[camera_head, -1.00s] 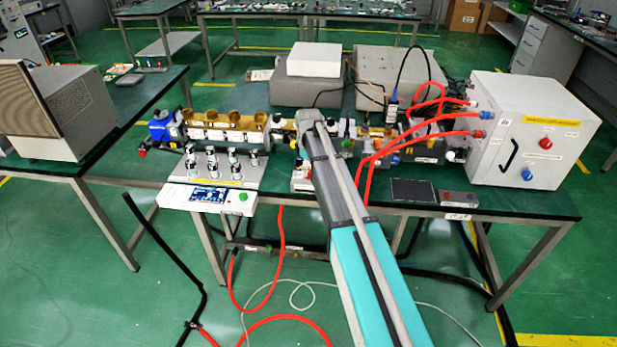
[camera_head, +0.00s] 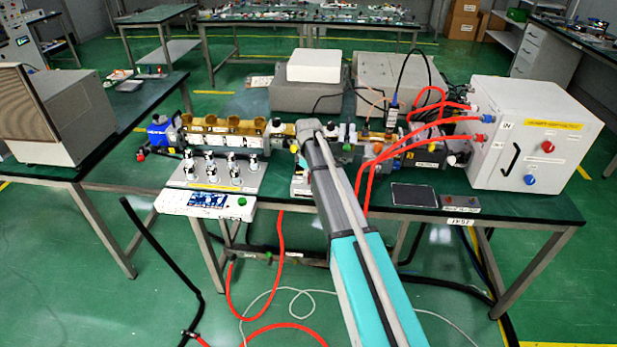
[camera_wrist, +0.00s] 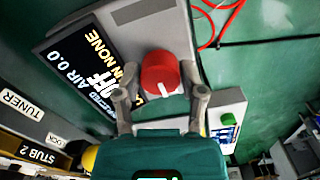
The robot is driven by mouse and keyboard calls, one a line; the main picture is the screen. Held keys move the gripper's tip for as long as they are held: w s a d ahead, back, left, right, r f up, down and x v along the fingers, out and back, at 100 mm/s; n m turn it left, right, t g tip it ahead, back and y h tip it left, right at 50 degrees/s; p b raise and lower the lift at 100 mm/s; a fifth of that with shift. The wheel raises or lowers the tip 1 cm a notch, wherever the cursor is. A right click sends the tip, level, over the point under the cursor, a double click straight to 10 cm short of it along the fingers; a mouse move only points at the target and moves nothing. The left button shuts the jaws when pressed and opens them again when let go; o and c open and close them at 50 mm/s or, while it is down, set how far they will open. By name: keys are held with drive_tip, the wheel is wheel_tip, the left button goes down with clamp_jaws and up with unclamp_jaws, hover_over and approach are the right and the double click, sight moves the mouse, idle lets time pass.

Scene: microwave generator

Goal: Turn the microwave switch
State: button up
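A red knob (camera_wrist: 160,75) shows in the wrist view, on a white-faced unit beside a black display (camera_wrist: 105,60) with large "OFF" lettering. My gripper (camera_wrist: 156,84) is open, with one grey finger on each side of the red knob. A gap shows between the left finger and the knob. The right finger is closer to it, and I cannot tell whether it touches. In the head view my arm hides the gripper and the knob. Only part of a small white unit (camera_head: 299,185) shows beside my arm there.
Red tubes (camera_head: 430,130) run to a white cabinet (camera_head: 535,150) on the right of the green bench. A white unit with a screen (camera_head: 205,200) and several fittings stand to the left of my arm. A dark flat pad (camera_head: 413,195) lies to its right.

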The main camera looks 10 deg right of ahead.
clamp_jaws()
drive_tip(key=shift+m, duration=0.4)
drive_tip(key=m, duration=1.1)
idle(0.4)
drive_tip(key=o, duration=0.6)
unclamp_jaws()
